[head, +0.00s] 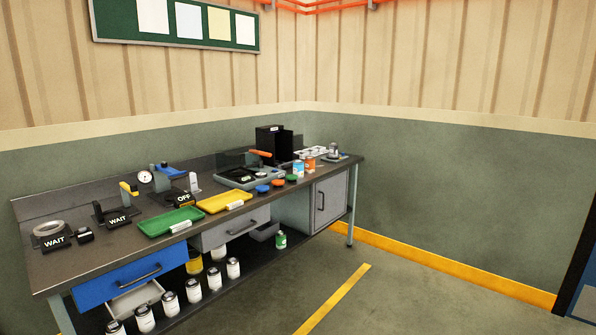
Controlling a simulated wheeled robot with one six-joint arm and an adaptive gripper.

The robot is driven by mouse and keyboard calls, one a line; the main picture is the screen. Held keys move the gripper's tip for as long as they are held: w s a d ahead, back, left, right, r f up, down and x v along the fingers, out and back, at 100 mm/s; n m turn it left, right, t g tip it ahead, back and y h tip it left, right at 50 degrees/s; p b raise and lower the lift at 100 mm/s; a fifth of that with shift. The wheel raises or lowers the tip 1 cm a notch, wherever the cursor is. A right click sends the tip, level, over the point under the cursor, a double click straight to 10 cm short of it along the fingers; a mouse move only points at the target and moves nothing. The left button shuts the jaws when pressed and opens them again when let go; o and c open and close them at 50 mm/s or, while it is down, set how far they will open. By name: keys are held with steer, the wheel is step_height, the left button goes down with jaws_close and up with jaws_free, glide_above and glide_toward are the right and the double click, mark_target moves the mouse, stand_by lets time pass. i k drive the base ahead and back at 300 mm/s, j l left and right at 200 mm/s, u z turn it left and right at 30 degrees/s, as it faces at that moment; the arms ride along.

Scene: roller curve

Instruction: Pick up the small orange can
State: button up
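A small orange can (310,165) stands upright on the dark workbench (342,172), toward its right end near the front edge. A similar blue-and-white can (298,168) stands close at its left. Whether the two cans touch is too small to tell. My gripper is not in view.
Orange, blue and green round lids (277,183) lie left of the cans. A grey tray (236,185) and black box (272,143) stand behind. A metal can (333,150) stands at right. Green (170,221) and yellow (224,202) trays lie farther left. Floor in front is open.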

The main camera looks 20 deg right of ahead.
mark_target(310, 160)
steer(key=z, duration=0.35)
steer(key=i+z, duration=0.2)
steer(key=i, duration=2.6)
steer(key=i+j, duration=0.1)
steer(key=i, duration=1.3)
steer(key=k+l, duration=0.2)
steer(key=l, duration=0.2)
steer(key=k+l+u, duration=0.15)
steer(key=l, duration=0.3)
steer(key=k+l, duration=0.2)
steer(key=l, duration=0.2)
steer(key=k+l+u, duration=0.1)
steer(key=l, duration=0.3)
steer(key=k, duration=0.1)
